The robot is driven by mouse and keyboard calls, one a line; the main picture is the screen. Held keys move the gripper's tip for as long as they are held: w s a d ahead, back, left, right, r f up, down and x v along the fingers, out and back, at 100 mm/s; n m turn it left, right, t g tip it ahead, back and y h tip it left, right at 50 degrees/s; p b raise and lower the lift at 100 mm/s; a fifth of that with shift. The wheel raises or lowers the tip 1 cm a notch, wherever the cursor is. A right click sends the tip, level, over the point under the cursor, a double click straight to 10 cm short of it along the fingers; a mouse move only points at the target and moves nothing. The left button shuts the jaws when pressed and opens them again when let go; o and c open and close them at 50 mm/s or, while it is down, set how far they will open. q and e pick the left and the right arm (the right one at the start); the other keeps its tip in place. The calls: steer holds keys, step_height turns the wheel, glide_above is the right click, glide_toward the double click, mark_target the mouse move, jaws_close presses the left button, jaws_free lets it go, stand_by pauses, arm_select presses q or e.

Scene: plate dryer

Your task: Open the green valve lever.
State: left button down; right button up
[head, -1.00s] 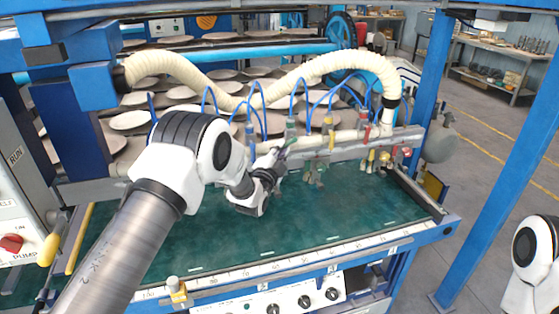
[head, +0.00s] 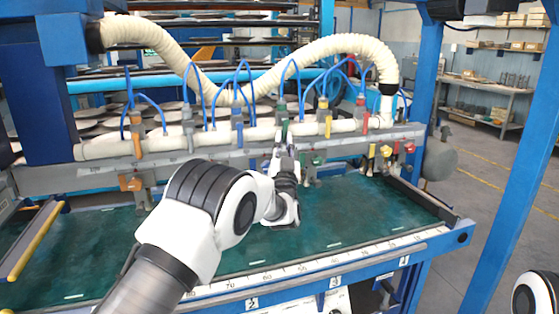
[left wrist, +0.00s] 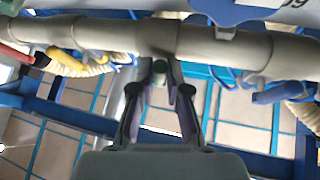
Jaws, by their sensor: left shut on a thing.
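The green valve (head: 282,112) is on the pale pipe manifold, between a blue valve on its left and a yellow one on its right. My left gripper (head: 284,152) comes up from below in front of it and hides its lower part and lever in the head view. In the left wrist view, a small green end of the lever (left wrist: 159,66) shows between the two fingertips, below the pipe. My left gripper is shut on it. How far the lever is turned cannot be told. My right gripper is outside the views.
Thin blue hoses and a ribbed cream hose (head: 330,47) arch above. The green table (head: 350,220) is clear.

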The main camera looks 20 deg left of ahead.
arm_select(q)
steer(key=n+y+b, duration=0.1)
steer(key=n+y, duration=0.1)
steer(key=d+n+y+b, duration=0.1)
steer(key=n, duration=0.1)
steer(key=shift+w+f+b, duration=0.15)
steer(key=shift+w+b, duration=0.1)
steer(key=shift+b, duration=0.05)
steer(key=c, duration=1.2)
jaws_free()
steer(key=shift+o, duration=0.2)
steer(key=v, duration=1.2)
steer(key=shift+s+r, duration=0.15)
steer(key=shift+r, duration=0.15)
steer(key=shift+d+f, duration=0.15)
